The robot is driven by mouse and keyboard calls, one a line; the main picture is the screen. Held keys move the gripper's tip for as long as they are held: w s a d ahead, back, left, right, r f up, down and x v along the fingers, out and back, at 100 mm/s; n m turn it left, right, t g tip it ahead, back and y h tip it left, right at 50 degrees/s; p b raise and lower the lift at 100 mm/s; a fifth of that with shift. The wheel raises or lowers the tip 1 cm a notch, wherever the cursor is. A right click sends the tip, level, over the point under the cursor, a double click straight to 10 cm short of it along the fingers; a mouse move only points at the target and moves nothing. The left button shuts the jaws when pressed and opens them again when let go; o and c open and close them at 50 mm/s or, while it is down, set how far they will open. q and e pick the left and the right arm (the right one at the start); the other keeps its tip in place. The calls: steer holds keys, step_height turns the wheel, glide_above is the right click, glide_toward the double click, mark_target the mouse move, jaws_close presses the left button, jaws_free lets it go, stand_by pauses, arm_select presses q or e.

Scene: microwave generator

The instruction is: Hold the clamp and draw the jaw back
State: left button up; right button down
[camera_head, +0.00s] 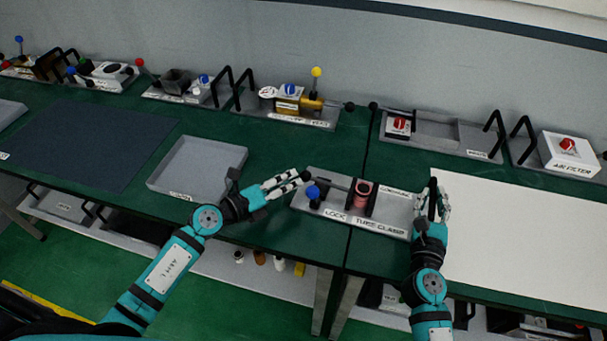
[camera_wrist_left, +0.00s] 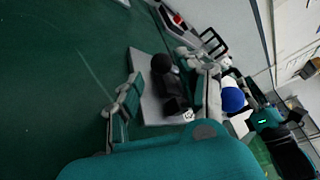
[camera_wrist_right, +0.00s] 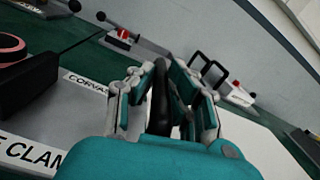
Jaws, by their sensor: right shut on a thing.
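The tube clamp (camera_head: 390,222) is a grey plate labelled LOCK and TUBE CLAMP, with a pink ring (camera_head: 363,188) between black jaw parts. A blue ball knob (camera_head: 313,192) stands at its left end, also seen in the left wrist view (camera_wrist_left: 232,99). A black ball knob (camera_head: 305,175) lies beside it. My left gripper (camera_head: 288,183) is open at the plate's left end; in the left wrist view the black knob (camera_wrist_left: 160,63) shows between its spread fingers. My right gripper (camera_head: 435,200) is shut on the black handle (camera_wrist_right: 159,95) at the plate's right end.
A grey tray (camera_head: 195,165) and dark mat (camera_head: 95,145) lie to the left. A white sheet (camera_head: 520,240) covers the bench to the right. Several fixtures with black handles line the back, including the air filter (camera_head: 568,155). Bottles stand on the shelf below.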

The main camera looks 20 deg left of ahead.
mark_target(303, 176)
arm_select(q)
steer(key=x, duration=0.6)
steer(key=shift+f, duration=0.1)
steer(key=shift+c, duration=0.5)
steer(key=shift+s, duration=0.1)
jaws_close()
